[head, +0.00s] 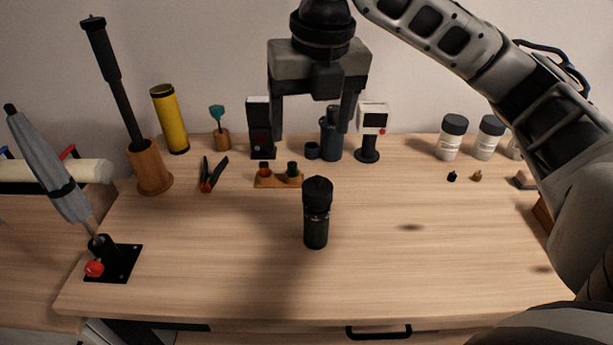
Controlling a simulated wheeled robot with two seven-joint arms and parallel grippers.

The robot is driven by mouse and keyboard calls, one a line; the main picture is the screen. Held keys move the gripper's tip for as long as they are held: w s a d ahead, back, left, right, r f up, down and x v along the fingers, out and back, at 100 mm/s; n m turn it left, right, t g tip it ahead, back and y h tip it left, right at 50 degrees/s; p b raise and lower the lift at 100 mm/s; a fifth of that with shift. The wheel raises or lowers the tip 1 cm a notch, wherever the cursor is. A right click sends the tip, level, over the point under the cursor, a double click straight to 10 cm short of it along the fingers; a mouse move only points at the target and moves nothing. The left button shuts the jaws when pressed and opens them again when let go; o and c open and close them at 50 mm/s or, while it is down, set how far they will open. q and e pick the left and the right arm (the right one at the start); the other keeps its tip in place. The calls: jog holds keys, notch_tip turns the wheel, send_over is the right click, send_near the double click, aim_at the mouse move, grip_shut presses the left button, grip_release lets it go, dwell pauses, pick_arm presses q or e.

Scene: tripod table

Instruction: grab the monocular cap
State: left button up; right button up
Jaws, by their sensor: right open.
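A dark upright cylinder (316,228), which looks like the monocular, stands at the middle of the table. A black cap (317,192) with a small knob sits on its top. My right gripper (311,136) hangs fingers down above and seemingly behind the cap. It is open, with nothing held between its fingers. A dark grey cylinder (331,145) and a small dark round piece (312,151) stand farther back, seen below and between the fingers; I cannot tell whether they belong to the monocular. My left gripper is not in view.
A wooden holder (281,180) with small knobs stands behind the cylinder. A white device (373,118) and a black box (260,128) stand at the back. White jars (452,138) are at back right. The front right table is clear.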

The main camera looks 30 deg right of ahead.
aim_at(320, 180)
jog(key=shift+n, duration=0.3)
jog(key=f, duration=0.3)
jog(key=d+f+b, duration=0.1)
jog(key=f, duration=0.2)
jog(key=w+f+b, duration=0.1)
jog(key=f, duration=0.2)
jog(key=shift+d+f, duration=0.1)
jog(key=shift+d, duration=0.2)
jog(key=f, duration=0.2)
jog(key=d+f+b, duration=0.1)
jog(key=f, duration=0.1)
jog(key=shift+w, duration=0.1)
jog(key=shift+w+f, duration=0.15)
jog(key=shift+f, duration=0.45)
jog(key=shift+a, duration=0.1)
jog(key=c, duration=1)
